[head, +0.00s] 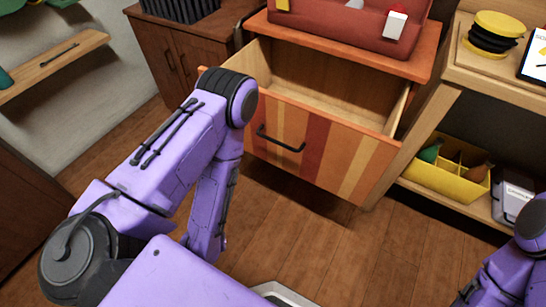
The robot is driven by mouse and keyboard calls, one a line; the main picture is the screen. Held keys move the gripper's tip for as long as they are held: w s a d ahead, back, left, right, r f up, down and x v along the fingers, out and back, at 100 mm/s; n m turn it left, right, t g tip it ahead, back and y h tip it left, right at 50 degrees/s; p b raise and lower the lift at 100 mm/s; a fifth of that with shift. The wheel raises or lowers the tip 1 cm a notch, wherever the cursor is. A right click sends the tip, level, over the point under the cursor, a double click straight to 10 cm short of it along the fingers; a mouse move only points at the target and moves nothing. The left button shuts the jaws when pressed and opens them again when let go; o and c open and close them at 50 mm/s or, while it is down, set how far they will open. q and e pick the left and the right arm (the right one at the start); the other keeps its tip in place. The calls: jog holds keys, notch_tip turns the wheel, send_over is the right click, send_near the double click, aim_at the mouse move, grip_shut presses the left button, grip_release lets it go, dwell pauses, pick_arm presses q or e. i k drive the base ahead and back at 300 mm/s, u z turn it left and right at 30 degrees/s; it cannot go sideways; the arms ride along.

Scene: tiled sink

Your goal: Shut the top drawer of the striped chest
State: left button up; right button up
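The striped chest (340,43) stands at the top middle in the head view, with an orange top. Its top drawer (325,146) is pulled well out, and its bare wooden inside shows from above. The drawer front has orange, red and tan vertical stripes and a dark bar handle (280,141). My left arm bends in front of the left end of the drawer and hides part of it. My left gripper is not visible. Only a piece of my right arm shows at the lower right corner, and its gripper is out of view.
A red case (350,22) sits on the chest's top. A wooden shelf unit on the right holds a yellow divided bin (447,168) and black-and-yellow discs (495,33). A dark cabinet (180,50) stands to the left. The wood floor before the drawer is clear.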

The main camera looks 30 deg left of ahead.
aim_at(330, 122)
jog(key=k, duration=0.55)
jog(key=z, duration=1.35)
jog(key=i, duration=1.1)
jog(key=u, duration=2.75)
jog(key=i, duration=0.5)
jog(key=u, duration=0.05)
